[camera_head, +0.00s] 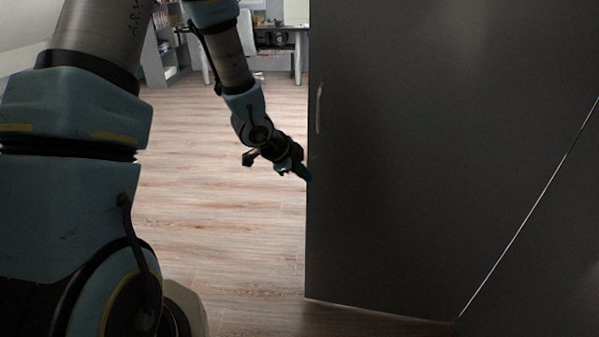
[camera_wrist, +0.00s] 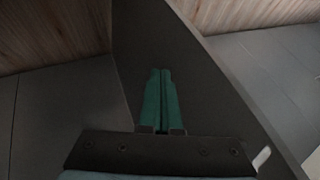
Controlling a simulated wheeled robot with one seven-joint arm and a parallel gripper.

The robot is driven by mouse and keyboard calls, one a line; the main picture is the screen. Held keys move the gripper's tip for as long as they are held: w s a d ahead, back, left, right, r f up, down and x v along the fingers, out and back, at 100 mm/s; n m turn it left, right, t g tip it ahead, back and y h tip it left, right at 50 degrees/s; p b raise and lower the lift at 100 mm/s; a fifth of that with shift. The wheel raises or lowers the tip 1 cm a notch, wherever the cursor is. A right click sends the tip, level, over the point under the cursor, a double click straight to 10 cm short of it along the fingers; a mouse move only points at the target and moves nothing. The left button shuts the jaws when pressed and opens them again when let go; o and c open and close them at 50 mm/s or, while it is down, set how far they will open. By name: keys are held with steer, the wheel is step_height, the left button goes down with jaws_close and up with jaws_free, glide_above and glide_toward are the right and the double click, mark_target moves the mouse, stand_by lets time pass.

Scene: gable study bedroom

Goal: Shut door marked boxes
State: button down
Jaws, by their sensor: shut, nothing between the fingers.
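A large dark grey door (camera_head: 400,190) fills the right half of the head view, standing out over the floor. It has a pale upright handle (camera_head: 319,108) near its left edge. No marking is readable on it. My gripper (camera_head: 306,175) is at the door's left edge, below the handle. In the wrist view, its green fingers (camera_wrist: 161,98) are pressed together and empty, in front of a dark panel (camera_wrist: 150,38) that looks like the door. A pale piece (camera_wrist: 261,157), probably the handle, shows at lower right there. I cannot tell whether the fingertips touch the door.
Another dark grey panel (camera_head: 550,265) lies at the right, beyond a bright slanting edge line. The wooden floor (camera_head: 225,205) left of the door is clear. A desk (camera_head: 285,35) and a shelf unit (camera_head: 160,50) stand far back.

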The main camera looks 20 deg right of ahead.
mark_target(314, 176)
steer(key=w+d+f, duration=0.1)
steer(key=d+f, duration=0.1)
steer(key=w+d+f+p, duration=0.1)
steer(key=w+d, duration=0.1)
steer(key=shift+w+d+f, duration=0.1)
steer(key=shift+d+f, duration=0.05)
steer(key=shift+f, duration=0.2)
steer(key=shift+w+d+f+p, duration=0.1)
steer(key=shift+w+d+p, duration=0.2)
steer(key=shift+w+d, duration=0.15)
steer(key=shift+w+a, duration=0.1)
